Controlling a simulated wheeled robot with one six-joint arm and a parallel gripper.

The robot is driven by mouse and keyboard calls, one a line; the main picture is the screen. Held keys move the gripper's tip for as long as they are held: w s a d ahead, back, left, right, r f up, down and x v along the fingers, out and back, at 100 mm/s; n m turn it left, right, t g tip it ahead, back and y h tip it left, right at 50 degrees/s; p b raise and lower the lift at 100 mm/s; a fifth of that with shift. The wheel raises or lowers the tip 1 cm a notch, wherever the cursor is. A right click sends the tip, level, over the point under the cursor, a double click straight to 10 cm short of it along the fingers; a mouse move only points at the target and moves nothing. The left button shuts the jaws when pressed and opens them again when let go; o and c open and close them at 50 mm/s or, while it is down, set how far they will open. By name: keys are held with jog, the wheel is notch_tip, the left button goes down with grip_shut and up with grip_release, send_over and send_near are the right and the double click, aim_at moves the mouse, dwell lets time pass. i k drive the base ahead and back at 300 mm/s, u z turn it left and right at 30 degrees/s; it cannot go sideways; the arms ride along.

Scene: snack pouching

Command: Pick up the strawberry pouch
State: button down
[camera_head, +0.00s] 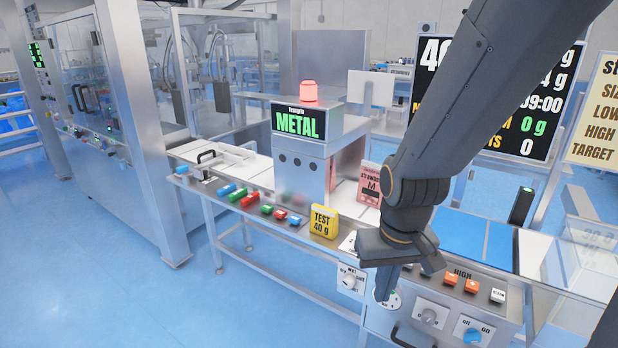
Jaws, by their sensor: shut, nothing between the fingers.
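The strawberry pouch (368,184) is pink, with dark lettering and a large M. It stands upright on the conveyor, just right of the metal detector. Its right edge is close to my arm and may be partly covered by it. My gripper (386,288) points down over the front control panel, in front of and below the pouch in the picture. Its fingers are shut and empty, apart from the pouch. The fingertips are close to a round dial, and I cannot tell whether they touch it.
The metal detector (305,150) has a lit red lamp and a green METAL sign. The blue belt (462,238) is clear on the right. Knobs and buttons line the front panel.

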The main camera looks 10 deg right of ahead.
aim_at(370, 193)
jog(key=z, duration=0.55)
jog(key=k, duration=0.65)
jog(key=z, duration=0.65)
jog(key=i, duration=0.6)
jog(key=u, duration=0.85)
jog(key=i, duration=0.6)
jog(key=u, duration=1.7)
